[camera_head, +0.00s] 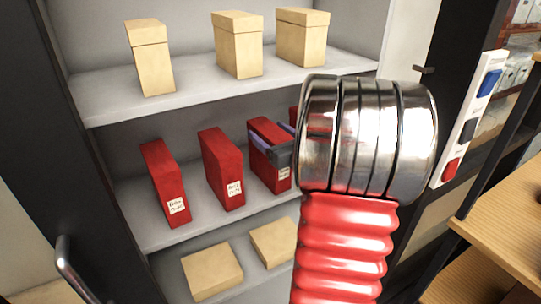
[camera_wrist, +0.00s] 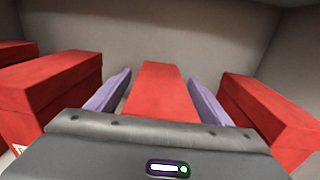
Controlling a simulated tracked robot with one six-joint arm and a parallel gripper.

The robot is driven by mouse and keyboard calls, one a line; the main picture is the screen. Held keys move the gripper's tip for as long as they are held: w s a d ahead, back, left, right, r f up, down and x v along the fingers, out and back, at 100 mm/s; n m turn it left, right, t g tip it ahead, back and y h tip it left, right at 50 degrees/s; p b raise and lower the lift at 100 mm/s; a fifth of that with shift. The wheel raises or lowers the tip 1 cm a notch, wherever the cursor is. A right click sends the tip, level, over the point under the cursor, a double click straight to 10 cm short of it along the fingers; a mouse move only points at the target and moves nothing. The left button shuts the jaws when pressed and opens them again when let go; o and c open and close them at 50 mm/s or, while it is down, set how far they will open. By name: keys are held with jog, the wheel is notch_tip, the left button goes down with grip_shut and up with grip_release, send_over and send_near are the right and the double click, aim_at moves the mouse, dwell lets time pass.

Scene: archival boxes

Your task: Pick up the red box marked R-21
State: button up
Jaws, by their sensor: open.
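Several red boxes with white labels stand upright on the middle shelf. In the head view they are a left one (camera_head: 163,176), a middle one (camera_head: 220,165) and a third one (camera_head: 263,129) at my gripper (camera_head: 273,136). The label print is too small to read surely, so I cannot tell which is R-21. In the wrist view my gripper (camera_wrist: 157,98) is open, with its purple fingers on either side of a red box (camera_wrist: 157,90). Narrow gaps show between fingers and box. My wrist hides part of a fourth red box (camera_head: 294,114).
Neighbouring red boxes stand close on the left (camera_wrist: 50,92) and right (camera_wrist: 268,112) in the wrist view. Tan boxes (camera_head: 238,45) stand on the upper shelf (camera_head: 110,92), and others (camera_head: 212,270) lie below. A dark cabinet door (camera_head: 462,50) is at right.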

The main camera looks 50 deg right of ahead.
grip_shut()
dwell(1.0)
jog(key=shift+r, duration=0.1)
notch_tip(320, 180, up, 10)
dwell(0.6)
dwell(0.5)
